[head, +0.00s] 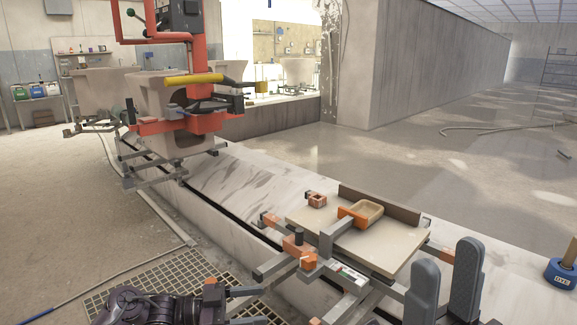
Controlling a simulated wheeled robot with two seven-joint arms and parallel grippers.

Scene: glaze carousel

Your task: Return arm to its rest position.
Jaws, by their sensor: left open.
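My left gripper (262,305) is at the bottom edge of the head view, left of centre, on a dark arm that comes in from the lower left. Its fingers point right and stand apart, with nothing seen between them; the lower finger is partly cut off by the frame. It is in front of a floor grate and to the left of the metal-framed stand, apart from the board. My right gripper is not in view.
Two dark grey upright pads (467,280) stand at lower right. An orange-framed carousel (180,125) is at upper left. A blue DYE container (562,273) stands far right.

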